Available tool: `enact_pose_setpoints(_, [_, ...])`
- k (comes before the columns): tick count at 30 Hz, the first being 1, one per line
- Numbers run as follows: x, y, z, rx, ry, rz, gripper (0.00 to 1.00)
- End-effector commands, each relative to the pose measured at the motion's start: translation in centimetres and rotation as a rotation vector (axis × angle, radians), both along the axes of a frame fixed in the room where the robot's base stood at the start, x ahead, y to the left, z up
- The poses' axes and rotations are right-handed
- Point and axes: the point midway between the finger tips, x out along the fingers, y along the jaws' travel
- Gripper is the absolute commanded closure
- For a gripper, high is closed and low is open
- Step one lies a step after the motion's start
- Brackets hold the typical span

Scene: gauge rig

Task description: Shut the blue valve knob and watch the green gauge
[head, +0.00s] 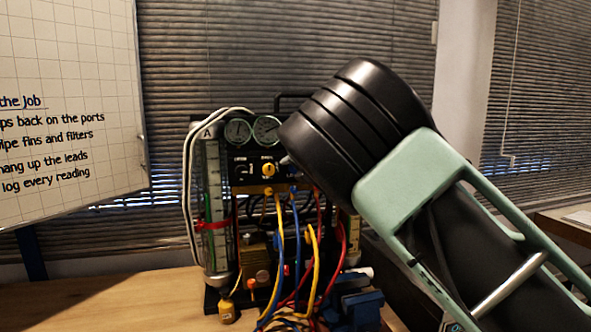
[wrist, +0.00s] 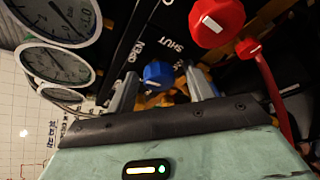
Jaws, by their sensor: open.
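The blue valve knob (wrist: 158,73) shows in the wrist view, with the word SHUT printed near it. My gripper (wrist: 161,79) is open, and its two fingers stand left and right of the knob in that view. I cannot tell whether they touch it. In the head view my dark wrist covers the fingers and the blue knob. Two round gauges with pale greenish faces, a left one (head: 238,131) and a right one (head: 267,129), stand on top of the rig in the head view. I cannot tell which is the green gauge, and their readings are too small.
A red knob (wrist: 216,22) is close to the right finger in the wrist view. Yellow, blue and red hoses hang from the rig's panel, which carries a yellow knob (head: 268,169). A clear cylinder (head: 214,205) stands at the left. The wooden table (head: 100,300) is bare at left.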

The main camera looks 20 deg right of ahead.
Motion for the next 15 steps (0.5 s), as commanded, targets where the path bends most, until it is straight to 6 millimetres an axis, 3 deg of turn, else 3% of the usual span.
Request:
enact_pose_setpoints(2, [-0.01,-0.02,0.00,0.000,0.000,0.000,0.53])
enact_pose_setpoints(6, [-0.02,-0.02,0.01,0.000,0.000,0.000,0.92])
enact_pose_setpoints(15, [-0.04,-0.05,-0.07,0.021,0.000,0.000,0.92])
